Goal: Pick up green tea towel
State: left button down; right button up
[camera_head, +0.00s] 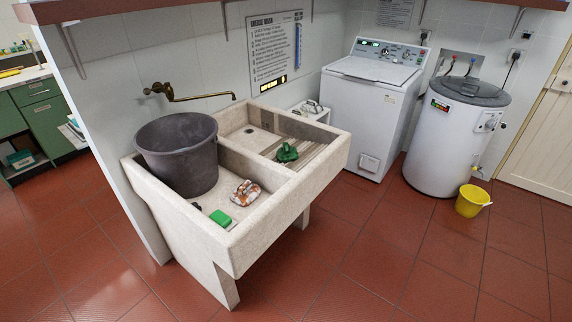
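A crumpled green cloth (287,153), which looks like the green tea towel, lies on the ribbed washboard slope in the right basin of the stone sink (252,219). A second crumpled cloth (245,192), white with orange-brown patches, lies in the left basin. Neither of my grippers shows in the head view, so I cannot see their state or where they are relative to the towel.
A grey bucket (180,155) stands in the left basin, near a green block (220,218). A brass tap (190,94) reaches over the sink. A white washing machine (371,105), a round white washer (452,140) and a yellow bucket (471,202) stand right. The front floor is clear.

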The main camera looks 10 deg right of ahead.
aim_at(287, 153)
jog(key=u, duration=0.5)
jog(key=i, duration=1.1)
jog(key=z, duration=0.05)
